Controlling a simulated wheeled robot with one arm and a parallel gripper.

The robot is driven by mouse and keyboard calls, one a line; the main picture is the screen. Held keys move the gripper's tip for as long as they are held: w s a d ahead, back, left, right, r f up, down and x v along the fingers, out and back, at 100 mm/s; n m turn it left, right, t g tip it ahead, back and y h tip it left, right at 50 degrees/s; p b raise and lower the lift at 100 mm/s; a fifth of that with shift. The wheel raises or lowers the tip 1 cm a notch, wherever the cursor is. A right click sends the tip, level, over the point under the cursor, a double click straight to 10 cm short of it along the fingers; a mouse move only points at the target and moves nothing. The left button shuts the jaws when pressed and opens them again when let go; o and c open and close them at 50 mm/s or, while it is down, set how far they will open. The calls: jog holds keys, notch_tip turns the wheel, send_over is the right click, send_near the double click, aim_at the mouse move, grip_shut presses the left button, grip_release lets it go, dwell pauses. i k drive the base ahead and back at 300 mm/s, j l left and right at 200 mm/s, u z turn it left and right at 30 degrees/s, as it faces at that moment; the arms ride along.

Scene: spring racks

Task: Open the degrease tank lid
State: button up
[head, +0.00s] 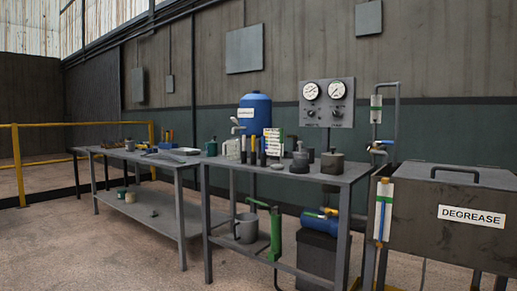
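The degrease tank (421,232) is a dark grey box on legs at the right edge of the head view, with a white DEGREASE label (471,217) on its front. Its flat grey lid (425,173) lies on top and looks shut. A dark bar handle (455,171) stands up near the lid's front edge. The right end of the tank and lid is cut off by the frame. My gripper is not in view.
A grey workbench (334,178) with pots and bottles stands left of the tank, close beside it. A valve pipe (397,115) rises behind the tank's left end. A yellow railing (17,165) stands far left. Floor (120,255) is clear at the front left.

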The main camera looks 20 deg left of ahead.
aim_at(494, 179)
jog(key=i+j+u, duration=0.25)
jog(key=i+u, duration=0.15)
jog(key=i, duration=0.15)
jog(key=i+u, duration=0.45)
jog(key=i, duration=0.8)
jog(key=z, duration=2)
jog(key=k+l+z, duration=0.1)
jog(key=k+l, duration=0.05)
jog(key=k, duration=0.05)
